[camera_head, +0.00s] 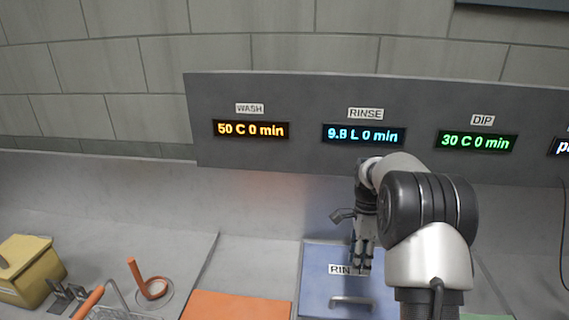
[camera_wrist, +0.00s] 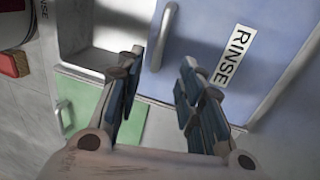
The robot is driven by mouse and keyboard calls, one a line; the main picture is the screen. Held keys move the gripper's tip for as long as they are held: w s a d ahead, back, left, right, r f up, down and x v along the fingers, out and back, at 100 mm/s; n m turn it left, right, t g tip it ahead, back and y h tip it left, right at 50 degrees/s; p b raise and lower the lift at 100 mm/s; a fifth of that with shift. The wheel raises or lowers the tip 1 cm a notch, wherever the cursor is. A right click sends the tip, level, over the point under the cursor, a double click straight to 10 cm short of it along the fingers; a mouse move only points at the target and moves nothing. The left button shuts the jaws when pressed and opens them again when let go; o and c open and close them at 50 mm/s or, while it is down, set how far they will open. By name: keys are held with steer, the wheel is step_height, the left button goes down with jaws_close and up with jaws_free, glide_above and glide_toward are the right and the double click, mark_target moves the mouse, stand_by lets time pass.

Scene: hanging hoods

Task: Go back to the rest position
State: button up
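My gripper (camera_head: 362,262) points down in front of the blue panel (camera_head: 318,270), which carries a RINSE label and a metal handle (camera_head: 352,300). In the wrist view my gripper (camera_wrist: 162,62) has its two fingers apart, with nothing between them. The blue panel (camera_wrist: 207,75) and its handle (camera_wrist: 166,35) lie beyond the fingertips, and I see no contact with the handle. My arm reaches in from the lower right of the head view and hides part of the blue panel.
An orange panel (camera_head: 238,305) is left of the blue one; a green panel (camera_wrist: 92,105) is on its other side. A display board (camera_head: 300,100) reads WASH, RINSE and DIP.

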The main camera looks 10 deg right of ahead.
steer(key=s+a+r+n+t, duration=0.2)
steer(key=s+a+r+n, duration=0.35)
steer(key=r, duration=0.25)
steer(key=s+a+r+n+t, duration=0.1)
steer(key=s+a+r+n, duration=0.35)
steer(key=s+r, duration=0.35)
steer(key=s+a+n+t, duration=0.2)
steer(key=s+n, duration=0.3)
steer(key=s, duration=0.3)
steer(key=s+a+n+t, duration=0.1)
steer(key=s+a+n, duration=0.2)
steer(key=s+n, duration=0.3)
steer(key=s, duration=0.2)
steer(key=shift+s+a+t+h, duration=0.25)
steer(key=shift+s+t+h, duration=0.05)
steer(key=shift+s+t, duration=0.1)
steer(key=shift+w, duration=0.1)
